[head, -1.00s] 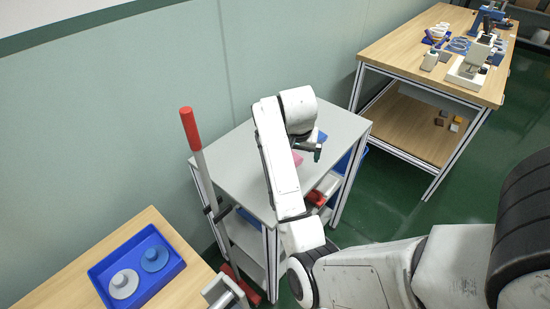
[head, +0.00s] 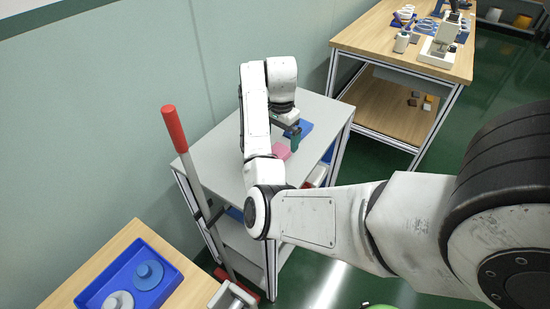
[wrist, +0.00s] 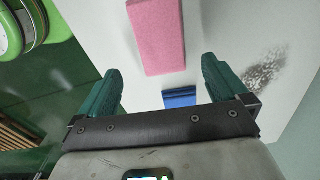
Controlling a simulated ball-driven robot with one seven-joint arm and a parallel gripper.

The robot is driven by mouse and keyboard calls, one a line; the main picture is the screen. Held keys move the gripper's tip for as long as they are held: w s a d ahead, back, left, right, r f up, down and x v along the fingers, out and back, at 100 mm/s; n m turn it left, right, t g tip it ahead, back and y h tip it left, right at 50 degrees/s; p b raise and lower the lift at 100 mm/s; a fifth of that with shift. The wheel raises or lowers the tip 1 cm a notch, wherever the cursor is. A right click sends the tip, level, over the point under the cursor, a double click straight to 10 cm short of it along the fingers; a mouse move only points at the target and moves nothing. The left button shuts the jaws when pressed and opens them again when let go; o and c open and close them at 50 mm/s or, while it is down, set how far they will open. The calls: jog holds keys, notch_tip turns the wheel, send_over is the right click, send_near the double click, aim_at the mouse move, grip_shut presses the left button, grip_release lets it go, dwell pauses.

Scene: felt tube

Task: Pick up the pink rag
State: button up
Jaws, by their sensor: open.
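The pink rag (wrist: 158,38) lies on the light grey top of a small table (head: 225,160). In the wrist view it is a flat oblong beyond my fingertips, roughly in line with the space between them. In the head view the pink rag (head: 281,151) shows only in part, beside my arm. My gripper (wrist: 158,85) is open, with its two green fingers apart and nothing between them. It also shows in the head view (head: 295,138), above the table close to the rag. A blue thing (wrist: 180,98) shows in the wrist view between the fingers, apart from the rag.
A blue item (head: 303,129) lies on the same tabletop behind my gripper. A red-topped pole (head: 175,130) leans by the table's left side. A wooden table (head: 125,245) with a blue tray (head: 95,300) stands front left. A wooden workbench (head: 365,40) with equipment stands back right.

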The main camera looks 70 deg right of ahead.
jog(key=shift+w+a+f+p, duration=0.15)
jog(key=shift+f+p, duration=0.1)
jog(key=shift+f, duration=1.05)
jog(key=shift+w+a+f+p, duration=0.1)
jog(key=shift+f+p, duration=0.1)
jog(key=shift+f, duration=1.1)
jog(key=c, duration=1.1)
jog(key=shift+r, duration=0.1)
jog(key=shift+d+r, duration=0.1)
jog(key=shift+r, duration=0.35)
jog(key=s+a+r+p, duration=0.1)
jog(key=s+r+p, duration=0.1)
jog(key=s+r, duration=0.2)
jog(key=s+a+r+p, duration=0.2)
jog(key=s+r, duration=0.2)
jog(key=s+a+r+p, duration=0.1)
jog(key=s+r, duration=0.3)
jog(key=s, duration=0.1)
jog(key=shift+s+a+p, duration=0.1)
jog(key=shift+a+p, duration=0.25)
jog(key=shift+p, duration=0.05)
